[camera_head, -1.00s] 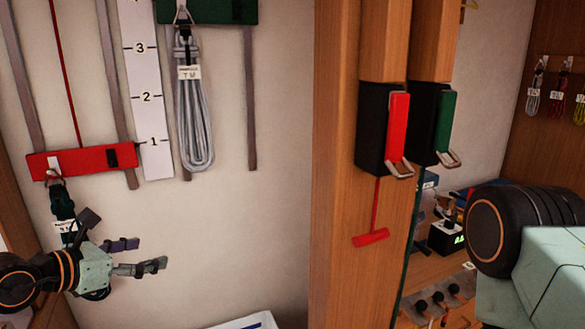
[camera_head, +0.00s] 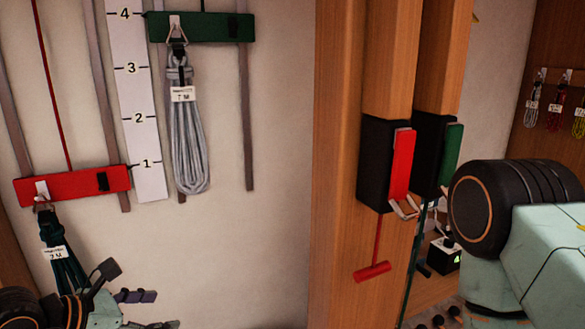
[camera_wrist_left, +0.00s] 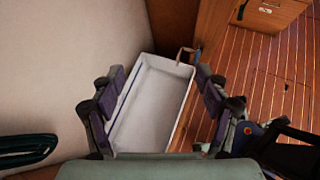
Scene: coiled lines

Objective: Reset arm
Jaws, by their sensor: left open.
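My left gripper (camera_head: 142,309) is open and empty at the lower left of the head view, below the hanging dark green coil. In the left wrist view its two fingers (camera_wrist_left: 165,100) stand wide apart, with nothing between them but a view down to a white tray (camera_wrist_left: 150,108). A mint-green link of my right arm (camera_head: 550,250) fills the right edge of the head view. My right gripper does not show.
A dark green coil (camera_head: 60,262) hangs from the red bar (camera_head: 75,186); a grey coil (camera_head: 187,145) hangs from the green bar (camera_head: 205,28). A wooden post (camera_head: 345,160) carries a red lever (camera_head: 401,165) and a green lever (camera_head: 451,155). Bare wall lies between.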

